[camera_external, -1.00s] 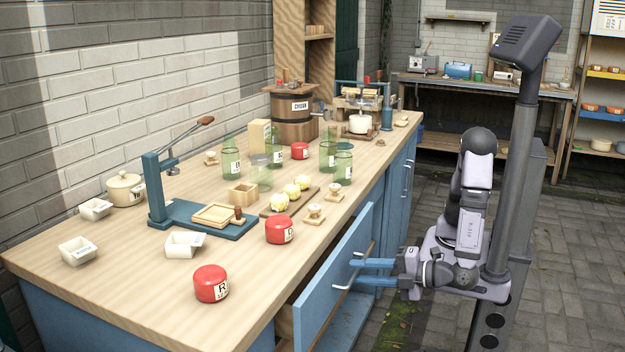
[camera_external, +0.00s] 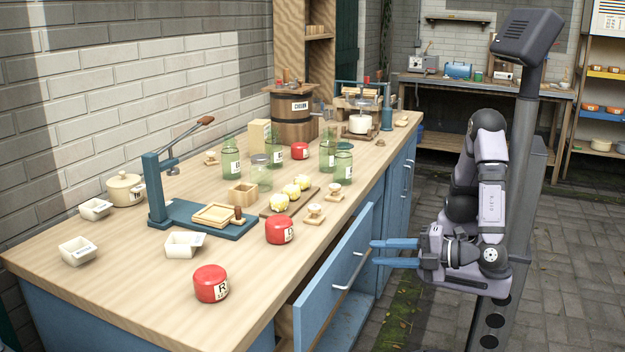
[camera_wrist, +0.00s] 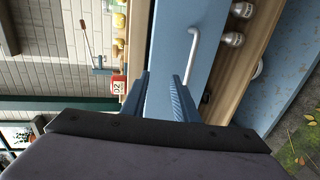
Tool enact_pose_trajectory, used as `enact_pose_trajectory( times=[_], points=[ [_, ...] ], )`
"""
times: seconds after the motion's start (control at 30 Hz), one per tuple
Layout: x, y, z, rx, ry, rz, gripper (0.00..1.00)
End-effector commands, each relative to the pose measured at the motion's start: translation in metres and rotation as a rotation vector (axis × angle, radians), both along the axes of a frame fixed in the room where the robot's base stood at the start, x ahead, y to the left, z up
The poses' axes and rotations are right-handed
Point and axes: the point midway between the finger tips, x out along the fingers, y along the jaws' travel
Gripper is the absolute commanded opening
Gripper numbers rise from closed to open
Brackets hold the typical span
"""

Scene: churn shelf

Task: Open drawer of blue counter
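The blue counter (camera_external: 352,322) has a light wooden top. Its drawer (camera_external: 335,277) stands pulled out, with a blue front and a pale bar handle (camera_external: 348,275). In the wrist view the handle (camera_wrist: 204,45) lies ahead of the fingertips, on the blue drawer front (camera_wrist: 172,50), and round pale items show inside the open drawer. My gripper (camera_external: 374,252) is to the right of the drawer front, apart from the handle. Its two blue fingers are spread with nothing between them; they also show in the wrist view (camera_wrist: 160,82).
Red tins (camera_external: 211,284), green glass jars (camera_external: 327,155), a blue press (camera_external: 205,220) and white dishes (camera_external: 184,244) stand on the countertop. The paved floor (camera_external: 400,300) right of the counter is clear around my arm. Another workbench (camera_external: 490,88) stands at the back.

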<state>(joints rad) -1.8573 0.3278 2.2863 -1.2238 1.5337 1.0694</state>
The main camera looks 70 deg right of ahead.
Motion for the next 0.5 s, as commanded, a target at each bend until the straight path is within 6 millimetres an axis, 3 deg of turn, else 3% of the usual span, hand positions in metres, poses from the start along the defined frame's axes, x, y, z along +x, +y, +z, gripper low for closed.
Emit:
enact_pose_trajectory(
  times=[0.17,0.5],
  points=[
    [0.0002,-0.0002,0.0112,0.001,0.0,-0.001,0.27],
    [0.0003,-0.0001,0.0121,-0.001,-0.001,-0.001,0.28]
  ],
)
